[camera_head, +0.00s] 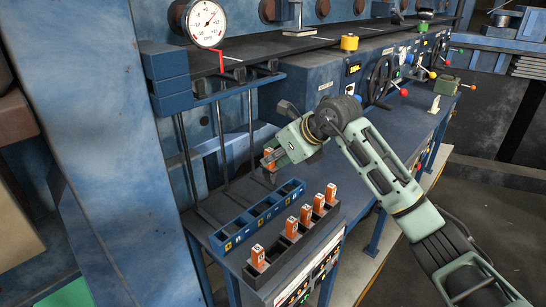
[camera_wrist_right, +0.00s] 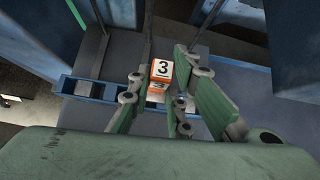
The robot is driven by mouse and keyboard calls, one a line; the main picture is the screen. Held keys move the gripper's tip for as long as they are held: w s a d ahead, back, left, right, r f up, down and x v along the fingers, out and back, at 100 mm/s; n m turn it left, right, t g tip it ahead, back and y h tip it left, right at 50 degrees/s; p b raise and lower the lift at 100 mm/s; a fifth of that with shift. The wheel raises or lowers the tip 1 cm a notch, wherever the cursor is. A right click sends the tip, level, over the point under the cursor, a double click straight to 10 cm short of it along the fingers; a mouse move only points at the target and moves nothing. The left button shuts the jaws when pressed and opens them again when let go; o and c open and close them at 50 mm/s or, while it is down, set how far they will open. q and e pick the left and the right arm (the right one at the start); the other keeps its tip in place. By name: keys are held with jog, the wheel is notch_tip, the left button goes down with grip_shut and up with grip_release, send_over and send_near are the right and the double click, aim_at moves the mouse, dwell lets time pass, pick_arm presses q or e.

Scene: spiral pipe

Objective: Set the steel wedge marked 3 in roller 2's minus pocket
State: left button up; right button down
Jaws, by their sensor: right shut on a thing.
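My right gripper (camera_head: 270,161) is shut on an orange wedge (camera_wrist_right: 160,75) with a white face marked 3. In the head view the wedge (camera_head: 268,153) is partly hidden by the fingers. The gripper holds it above the far side of the blue pocket tray (camera_head: 232,243), apart from it. In the wrist view the tray (camera_wrist_right: 90,88) runs behind the wedge and fingers (camera_wrist_right: 162,95). The tray has several open pockets and small yellow and white marks on its front; I cannot read which is roller 2's minus pocket. My left gripper is not in view.
A black rack (camera_head: 275,272) in front of the tray holds several orange wedges, with a gap between the nearest wedge (camera_head: 258,257) and the others. A dial gauge (camera_head: 206,23) hangs above left. Thin dark rods (camera_head: 219,145) stand behind the tray. Handwheels and knobs line the machine at right.

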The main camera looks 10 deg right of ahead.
aim_at(273, 174)
jog(key=shift+f+b, duration=2.2)
jog(key=shift+f, duration=0.65)
jog(key=shift+b, duration=0.4)
jog(key=shift+f+b, duration=2.2)
jog(key=shift+f, duration=0.7)
jog(key=shift+s, duration=0.1)
jog(key=c, duration=1.5)
grip_release()
jog(key=shift+c, duration=0.2)
jog(key=shift+f, duration=0.1)
jog(key=shift+f, duration=0.1)
jog(key=v, duration=1.2)
